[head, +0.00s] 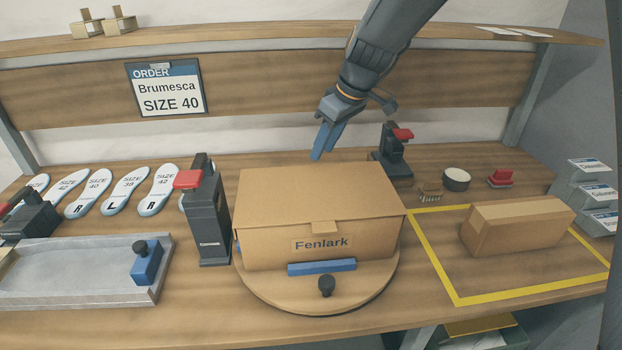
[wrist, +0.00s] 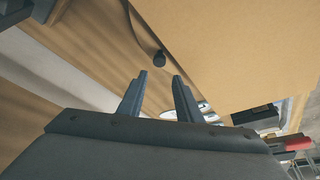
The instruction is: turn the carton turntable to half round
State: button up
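The round wooden turntable (head: 318,301) stands at the bench front with a closed brown carton marked Fenlark (head: 320,205) on it. A black knob (head: 326,285) and a blue bar (head: 321,267) are on its near side. A dark round knob (wrist: 159,58) shows just beyond the fingertips, beside a large brown carton face (wrist: 240,50). The turntable's far rim is hidden in the head view.
A black stand with a red top (head: 208,215) is close left of the carton. Another black-and-red device (head: 391,155) stands behind right. A smaller carton (head: 518,224) lies inside a yellow outline (head: 450,287). A grey tray (head: 70,275) is at left. A shelf (head: 250,37) runs above.

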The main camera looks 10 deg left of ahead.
jog(key=p+x, duration=0.3)
jog(key=x, duration=0.8)
jog(key=shift+w+f+p, duration=0.1)
jog(key=shift+f+p, duration=0.3)
grip_shut()
